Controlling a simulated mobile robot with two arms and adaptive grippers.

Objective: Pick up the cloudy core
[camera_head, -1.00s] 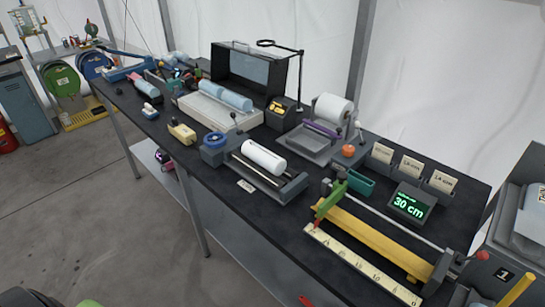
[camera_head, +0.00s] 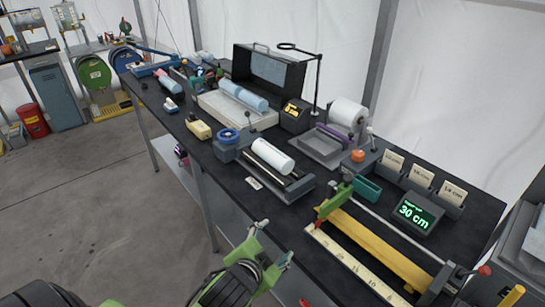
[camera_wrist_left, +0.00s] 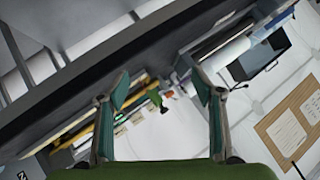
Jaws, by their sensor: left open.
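A cloudy white cylindrical core (camera_head: 272,157) lies on a dark roller cradle (camera_head: 290,192) in the middle of the bench. Two pale blue cores (camera_head: 243,96) lie on a light tray farther back. My left gripper (camera_head: 272,244) is open and empty, low in front of the bench's near edge and well short of the white core. Its two green fingers stand apart in the left wrist view (camera_wrist_left: 162,85), with nothing between them. A pale cylinder (camera_wrist_left: 228,52) shows there beyond the right finger; I cannot tell which one it is. My right gripper is not in view.
A display reading 30 cm (camera_head: 413,213), a yellow bar (camera_head: 375,248) and a ruler (camera_head: 345,262) occupy the bench's right end. A black open case (camera_head: 270,72) and a ring on a stand (camera_head: 318,75) rise behind.

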